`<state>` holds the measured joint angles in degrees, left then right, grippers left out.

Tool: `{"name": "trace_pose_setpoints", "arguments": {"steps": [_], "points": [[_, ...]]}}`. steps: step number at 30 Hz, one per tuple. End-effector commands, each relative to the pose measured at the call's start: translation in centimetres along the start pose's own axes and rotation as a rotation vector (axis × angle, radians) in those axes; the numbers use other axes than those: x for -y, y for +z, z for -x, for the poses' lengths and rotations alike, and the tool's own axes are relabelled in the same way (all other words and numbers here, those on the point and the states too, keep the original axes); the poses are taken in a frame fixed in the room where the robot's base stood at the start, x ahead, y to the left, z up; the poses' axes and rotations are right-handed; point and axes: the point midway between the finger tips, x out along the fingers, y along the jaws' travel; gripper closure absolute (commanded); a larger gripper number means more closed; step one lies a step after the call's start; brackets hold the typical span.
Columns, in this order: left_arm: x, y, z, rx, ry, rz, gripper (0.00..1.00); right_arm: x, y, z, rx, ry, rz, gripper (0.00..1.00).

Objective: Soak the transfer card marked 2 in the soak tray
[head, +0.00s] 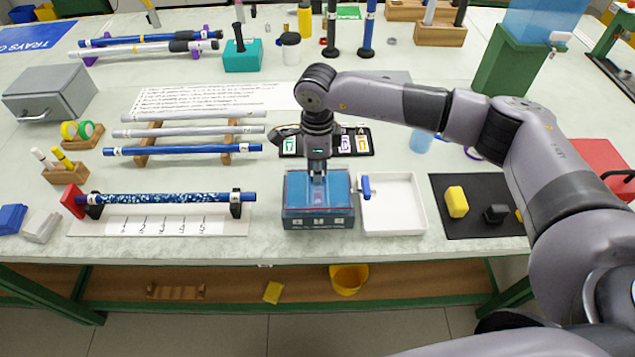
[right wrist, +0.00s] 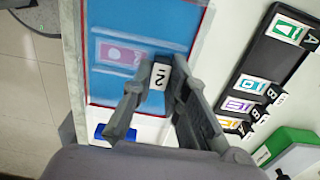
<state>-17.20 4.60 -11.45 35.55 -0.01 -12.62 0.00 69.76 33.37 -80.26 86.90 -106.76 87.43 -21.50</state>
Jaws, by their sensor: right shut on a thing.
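The soak tray (head: 318,221) is a blue open box at the front middle of the bench; its blue inside also fills the left of the right wrist view (right wrist: 125,20). My right gripper (head: 318,172) points down over the tray. The tab shows a mark that looks like a 2, and the card's purple picture lies over the blue. I cannot tell whether the card is under the liquid. My left gripper is not in view.
A black card rack (head: 287,154) with several other cards stands behind the tray. A white tray (head: 405,221) with a blue-handled tool (head: 366,188) is close on the right. A speckled blue rod (head: 165,198) rests on a stand to the left. A black mat (head: 480,225) lies farther right.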

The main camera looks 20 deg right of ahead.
Motion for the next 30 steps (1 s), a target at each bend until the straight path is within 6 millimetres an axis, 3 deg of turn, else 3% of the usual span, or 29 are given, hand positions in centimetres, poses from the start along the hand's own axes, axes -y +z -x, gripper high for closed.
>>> {"name": "trace_pose_setpoints", "arguments": {"steps": [16,30], "points": [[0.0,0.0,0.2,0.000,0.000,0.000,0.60,0.0,0.0,0.3,0.000,-0.001,0.000,1.00],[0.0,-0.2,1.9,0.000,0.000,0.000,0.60,0.0,0.0,3.9,0.001,0.000,0.000,1.00]]}}
